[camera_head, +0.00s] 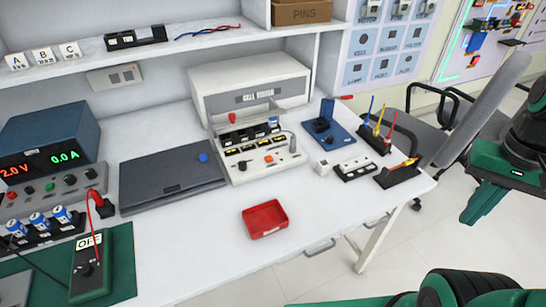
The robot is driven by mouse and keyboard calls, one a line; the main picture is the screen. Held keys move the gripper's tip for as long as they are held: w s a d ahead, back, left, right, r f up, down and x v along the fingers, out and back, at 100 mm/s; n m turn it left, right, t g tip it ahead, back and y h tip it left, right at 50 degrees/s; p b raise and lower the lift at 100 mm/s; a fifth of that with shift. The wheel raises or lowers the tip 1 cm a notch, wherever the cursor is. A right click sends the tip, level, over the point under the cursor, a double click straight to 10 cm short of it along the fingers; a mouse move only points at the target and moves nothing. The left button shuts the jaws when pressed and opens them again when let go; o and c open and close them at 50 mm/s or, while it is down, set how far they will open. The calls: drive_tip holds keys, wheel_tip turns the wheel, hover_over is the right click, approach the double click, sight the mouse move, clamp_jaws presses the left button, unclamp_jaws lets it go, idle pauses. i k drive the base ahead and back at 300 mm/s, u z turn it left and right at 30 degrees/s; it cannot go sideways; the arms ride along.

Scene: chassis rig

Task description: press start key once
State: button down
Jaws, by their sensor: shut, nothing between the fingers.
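A white bench device (262,160) with a printed label stands at the back middle of the bench, in the head view. Its front panel carries an orange-red button (268,158), a dark knob and a small grey key or lever near the right side. I cannot read which of these is the start key. Batteries or cells sit in a black holder on the device, under a raised clear cover. My gripper (482,204), green and black, is at the right edge, off the bench and well apart from the device. It is shut and empty.
A red tray (265,219) lies near the bench's front edge. A closed dark laptop-like case (172,184) is left of the device. A blue stand (322,125), a black-and-white socket block (356,168) and tool holders are to the right. A chair (480,110) stands beyond the bench.

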sight(268, 159)
drive_tip(key=u, duration=0.05)
drive_tip(key=k, duration=0.85)
drive_tip(key=u, duration=1.15)
drive_tip(key=i, duration=1)
drive_tip(key=z, duration=0.05)
